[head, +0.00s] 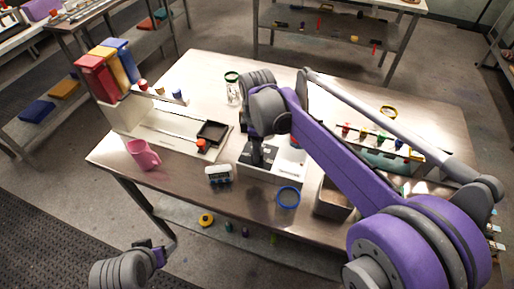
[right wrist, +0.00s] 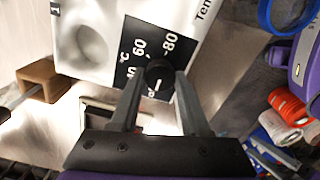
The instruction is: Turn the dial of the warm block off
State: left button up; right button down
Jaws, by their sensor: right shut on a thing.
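The warm block (head: 268,172) is a white box on the steel table, under my right gripper in the head view. In the right wrist view its white top (right wrist: 95,40) carries a black scale panel (right wrist: 138,50) with 60 and 80 readable. The dial (right wrist: 159,75) is a small black knob with a white mark pointing toward the bottom of that view; the label there is mostly hidden. My right gripper (head: 257,158) is shut on the dial, one finger on each side of it. My left gripper (head: 158,254) is low at the front left, away from the table; its fingers are unclear.
A metal bin (head: 333,200) is right of the block. A glass jar (head: 232,88) stands behind.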

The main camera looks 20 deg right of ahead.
jog(key=shift+c, duration=1.9)
grip_release()
jog(key=shift+r, duration=0.1)
notch_tip(320, 180, up, 11)
jog(key=shift+p, duration=0.3)
jog(key=shift+f, duration=0.2)
